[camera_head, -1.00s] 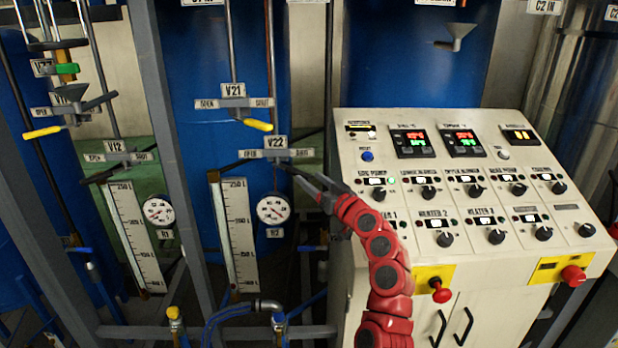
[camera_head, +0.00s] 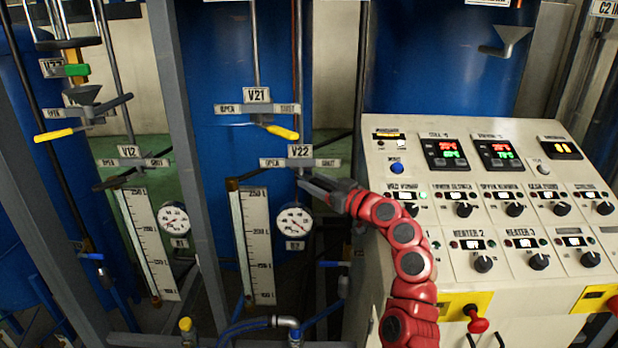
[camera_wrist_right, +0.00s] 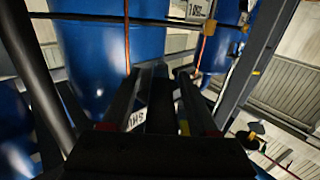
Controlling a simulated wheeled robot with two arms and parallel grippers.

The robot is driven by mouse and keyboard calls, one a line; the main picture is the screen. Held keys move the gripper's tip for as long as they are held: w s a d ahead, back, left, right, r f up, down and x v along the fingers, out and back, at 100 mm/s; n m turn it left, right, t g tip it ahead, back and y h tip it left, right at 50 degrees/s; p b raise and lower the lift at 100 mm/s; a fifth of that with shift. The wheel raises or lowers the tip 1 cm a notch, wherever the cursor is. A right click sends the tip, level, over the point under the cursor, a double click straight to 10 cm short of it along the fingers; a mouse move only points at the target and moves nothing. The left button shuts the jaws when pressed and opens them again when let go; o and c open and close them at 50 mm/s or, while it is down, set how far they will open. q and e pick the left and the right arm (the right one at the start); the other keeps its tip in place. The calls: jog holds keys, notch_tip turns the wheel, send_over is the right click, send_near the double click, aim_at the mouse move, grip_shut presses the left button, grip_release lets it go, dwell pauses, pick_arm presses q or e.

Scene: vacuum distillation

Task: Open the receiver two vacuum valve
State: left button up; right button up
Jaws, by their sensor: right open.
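The V22 valve sign (camera_head: 300,162), a plate with OPEN on its left and SHUT on its right, is on the pipe by the second blue vessel (camera_head: 235,90). My right gripper (camera_head: 308,183) reaches in from the right, its tips just below this plate. The V22 lever cannot be made out clearly near the tips. In the right wrist view, the right gripper (camera_wrist_right: 158,90) has its fingers apart, and part of a SHUT label (camera_wrist_right: 136,118) shows between them. I cannot tell if it touches the valve. My left gripper is not in view.
Above is the V21 valve with a yellow-tipped lever (camera_head: 282,132). A round gauge (camera_head: 294,222) and a level scale (camera_head: 257,245) sit below V22. A grey frame post (camera_head: 185,150) stands to the left. The control panel (camera_head: 480,215) is close on the right, beside my right arm.

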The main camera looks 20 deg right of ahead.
jog(key=shift+s+r, duration=0.1)
jog(key=shift+s, duration=0.1)
jog(key=shift+w, duration=0.1)
grip_shut()
dwell(1.1)
